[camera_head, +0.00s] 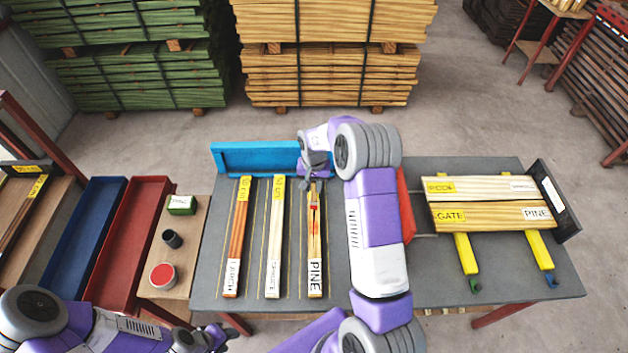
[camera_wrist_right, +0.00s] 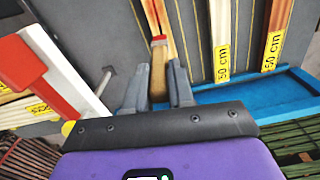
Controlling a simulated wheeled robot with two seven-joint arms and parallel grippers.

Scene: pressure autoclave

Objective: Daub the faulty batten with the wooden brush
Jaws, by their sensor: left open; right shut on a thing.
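Three labelled battens lie side by side on the grey table: an orange one marked LARCH (camera_head: 237,240), a pale one (camera_head: 275,235) whose label is hard to read, and one marked PINE (camera_head: 315,255). The pine batten shows reddish-orange marks near its upper half; I cannot tell which batten is faulty. My right gripper (camera_head: 314,180) is over the pine batten's far end, shut on the wooden brush. In the right wrist view the brush (camera_wrist_right: 158,44) shows a red band just beyond the fingertips (camera_wrist_right: 167,72), above the batten. My left gripper (camera_head: 222,335) is open and empty at the lower left.
A blue ledge (camera_head: 255,157) borders the table's far edge. A side stand holds a red-topped can (camera_head: 163,276), a dark cup (camera_head: 172,239) and a green box (camera_head: 182,205). Red (camera_head: 133,235) and blue (camera_head: 85,235) trays lie left. Boards (camera_head: 485,202) rest on yellow supports at right.

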